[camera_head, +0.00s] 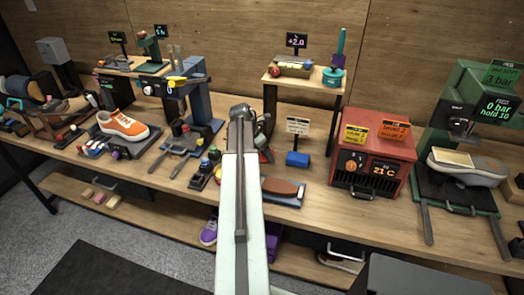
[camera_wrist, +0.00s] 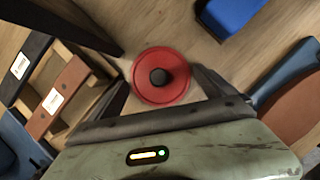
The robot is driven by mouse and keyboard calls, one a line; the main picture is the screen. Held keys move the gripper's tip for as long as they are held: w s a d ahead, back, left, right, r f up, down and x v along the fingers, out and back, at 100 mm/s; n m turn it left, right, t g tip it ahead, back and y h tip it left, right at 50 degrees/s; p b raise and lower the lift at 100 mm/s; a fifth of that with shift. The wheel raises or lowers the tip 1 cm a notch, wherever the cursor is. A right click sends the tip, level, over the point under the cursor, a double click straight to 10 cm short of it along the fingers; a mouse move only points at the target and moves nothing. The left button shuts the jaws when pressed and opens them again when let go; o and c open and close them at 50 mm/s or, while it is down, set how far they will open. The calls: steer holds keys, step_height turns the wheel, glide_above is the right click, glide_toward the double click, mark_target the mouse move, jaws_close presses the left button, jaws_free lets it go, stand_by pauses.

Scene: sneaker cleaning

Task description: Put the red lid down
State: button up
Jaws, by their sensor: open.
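The red lid (camera_wrist: 160,75) is a round disc with a black knob in its middle. In the wrist view it shows just ahead of my gripper (camera_wrist: 163,85), in the gap between the two spread fingers. The fingers are apart and I see no clear grip on the lid. Whether the lid rests fully on the wooden bench cannot be told. In the head view my gripper (camera_head: 241,112) is over the middle of the workbench (camera_head: 330,206), and my arm hides what lies beneath; I cannot make out the lid there.
A blue block (camera_head: 298,158), also in the wrist view (camera_wrist: 232,10), lies to the right. A brown sole piece (camera_head: 283,187) lies on a blue tray, near the front edge. A wooden rack (camera_wrist: 72,98) stands close on the left in the wrist view. A red heater box (camera_head: 372,160) stands further right.

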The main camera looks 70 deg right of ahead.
steer(key=shift+a+r+p, duration=0.1)
steer(key=shift+r+p, duration=0.35)
steer(key=p+v, duration=1)
steer(key=v, duration=0.1)
steer(key=shift+r+p, duration=0.25)
steer(key=shift+p, duration=0.05)
steer(key=shift+w+f, duration=0.1)
